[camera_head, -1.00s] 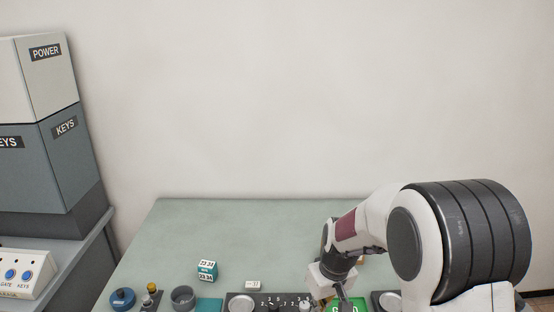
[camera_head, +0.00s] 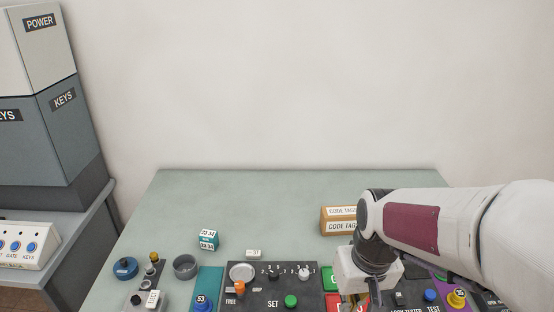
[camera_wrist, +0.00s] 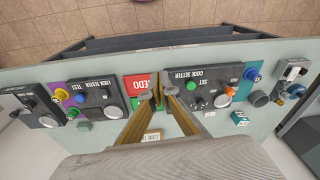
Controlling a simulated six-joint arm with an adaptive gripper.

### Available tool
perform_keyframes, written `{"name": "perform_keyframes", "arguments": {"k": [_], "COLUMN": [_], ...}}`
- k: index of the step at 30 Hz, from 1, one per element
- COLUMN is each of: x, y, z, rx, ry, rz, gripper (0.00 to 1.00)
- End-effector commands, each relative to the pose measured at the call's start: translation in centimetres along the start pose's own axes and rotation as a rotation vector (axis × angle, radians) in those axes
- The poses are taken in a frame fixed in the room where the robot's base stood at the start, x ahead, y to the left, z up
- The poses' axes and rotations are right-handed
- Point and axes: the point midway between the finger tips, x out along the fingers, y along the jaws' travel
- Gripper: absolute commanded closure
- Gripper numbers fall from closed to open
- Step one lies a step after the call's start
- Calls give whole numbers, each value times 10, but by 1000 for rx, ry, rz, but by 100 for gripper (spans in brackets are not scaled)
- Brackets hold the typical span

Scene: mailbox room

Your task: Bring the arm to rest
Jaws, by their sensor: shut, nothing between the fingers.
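My arm (camera_head: 425,220) reaches in from the right edge, over the right part of the pale green table (camera_head: 280,205). My gripper (camera_head: 368,300) points down at the table's near side, beside the green and red panels; its lower end is partly cut off by the picture's edge. In the wrist view my gripper (camera_wrist: 154,78) shows two brassy fingers converging over the green and red panels, with nothing held between them. Whether the tips touch a panel cannot be told.
The code setter panel (camera_head: 270,275) lies left of my gripper, the lock tester panel (camera_wrist: 95,95) on its other side. A code tag box (camera_head: 337,226) stands behind. A small teal-and-white block (camera_head: 208,240) and grey cup (camera_head: 185,266) stand left. The back of the table is mostly clear.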

Motion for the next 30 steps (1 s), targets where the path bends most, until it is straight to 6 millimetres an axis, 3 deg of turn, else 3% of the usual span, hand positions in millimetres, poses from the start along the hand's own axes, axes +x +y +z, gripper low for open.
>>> {"name": "perform_keyframes", "arguments": {"k": [15,30], "x": [-50,-84], "y": [7,11], "z": [63,108], "rx": [76,98], "ry": [97,246], "rz": [34,63], "gripper": [100,100]}}
